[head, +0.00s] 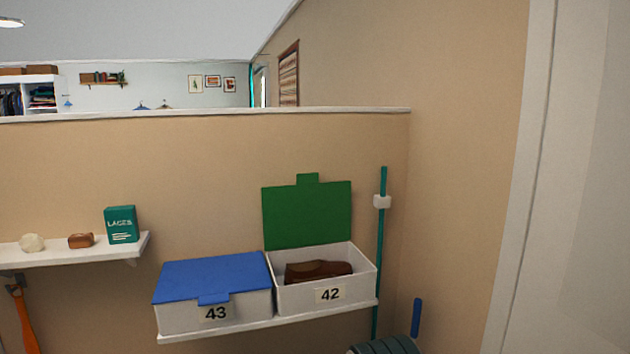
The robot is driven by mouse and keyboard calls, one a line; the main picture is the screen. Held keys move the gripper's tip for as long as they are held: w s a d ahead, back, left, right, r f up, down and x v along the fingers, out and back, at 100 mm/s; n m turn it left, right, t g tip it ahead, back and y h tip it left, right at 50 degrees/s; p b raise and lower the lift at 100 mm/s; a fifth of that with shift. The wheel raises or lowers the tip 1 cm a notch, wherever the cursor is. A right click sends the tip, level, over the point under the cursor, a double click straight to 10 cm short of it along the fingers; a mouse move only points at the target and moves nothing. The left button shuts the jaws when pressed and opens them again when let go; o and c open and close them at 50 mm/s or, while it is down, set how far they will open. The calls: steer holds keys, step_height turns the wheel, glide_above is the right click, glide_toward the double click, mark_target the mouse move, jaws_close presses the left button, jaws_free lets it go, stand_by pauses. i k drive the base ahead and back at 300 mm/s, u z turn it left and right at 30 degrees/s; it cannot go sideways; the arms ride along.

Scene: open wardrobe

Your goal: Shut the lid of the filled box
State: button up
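An open white box (357,286) labelled 42 stands on the right part of a low wall shelf. A brown shoe (318,271) lies inside it. Its green lid (306,217) stands upright at the box's back edge, with a small tab at the top. Left of it is a second white box (185,318) labelled 43, with its blue lid (212,277) shut. My gripper is not in view.
A white shelf (75,258) at the left holds a green LACES box (121,225), a brush and a pale round item. A teal pole (382,240) stands just right of the open box. A dark ribbed object (388,346) shows at the bottom. The space above the boxes is clear.

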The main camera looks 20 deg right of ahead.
mark_target(310, 211)
steer(key=z, duration=0.7)
steer(key=i, duration=1.25)
steer(key=z, duration=0.05)
